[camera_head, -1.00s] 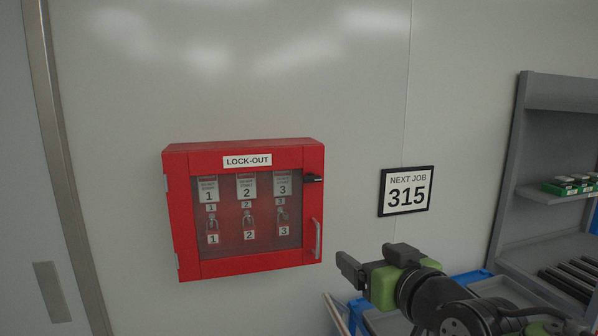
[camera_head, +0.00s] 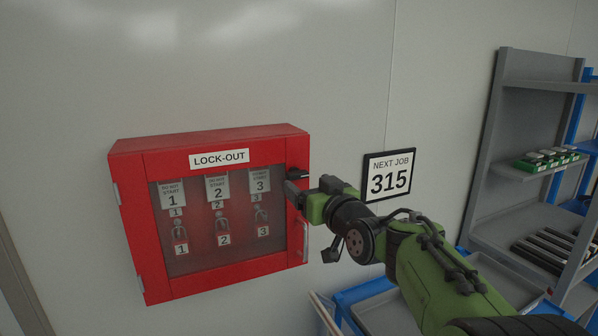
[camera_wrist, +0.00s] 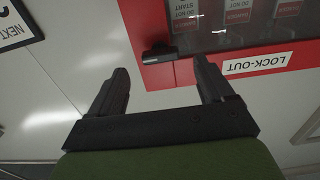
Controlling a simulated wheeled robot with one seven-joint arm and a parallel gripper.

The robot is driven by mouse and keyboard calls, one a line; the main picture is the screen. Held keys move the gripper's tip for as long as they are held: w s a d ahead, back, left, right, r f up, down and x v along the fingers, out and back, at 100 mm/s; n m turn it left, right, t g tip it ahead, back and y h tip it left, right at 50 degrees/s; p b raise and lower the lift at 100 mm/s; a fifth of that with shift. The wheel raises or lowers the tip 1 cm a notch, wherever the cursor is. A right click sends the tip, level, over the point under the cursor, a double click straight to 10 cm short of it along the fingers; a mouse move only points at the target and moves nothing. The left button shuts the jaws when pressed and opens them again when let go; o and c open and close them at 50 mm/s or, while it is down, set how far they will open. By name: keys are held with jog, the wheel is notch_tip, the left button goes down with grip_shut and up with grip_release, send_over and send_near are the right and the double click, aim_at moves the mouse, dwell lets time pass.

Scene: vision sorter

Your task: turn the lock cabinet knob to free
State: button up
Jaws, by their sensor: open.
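The red lock-out cabinet (camera_head: 215,283) hangs on the wall with its windowed door shut. Its black knob (camera_head: 298,174) sits at the upper right of the door frame and lies sideways. My gripper (camera_head: 291,190) is at the door's right edge, just below the knob in the head view, and partly covers the frame there. In the wrist view my gripper (camera_wrist: 163,72) is open, with nothing between its two fingers. I cannot tell whether a finger touches the cabinet.
A vertical handle (camera_head: 305,240) is on the door below my gripper. Numbered tags and padlocks hang behind the window. A framed sign reading 315 (camera_head: 388,175) is on the wall to the right. A grey shelf unit (camera_head: 500,130) and blue-edged bins stand farther right.

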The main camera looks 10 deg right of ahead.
aim_at(299, 177)
jog(key=w, duration=0.2)
jog(key=w+a+p, duration=0.1)
jog(key=w, duration=0.2)
jog(key=shift+w+r, duration=0.1)
jog(key=shift+c, duration=0.2)
jog(key=c, duration=1)
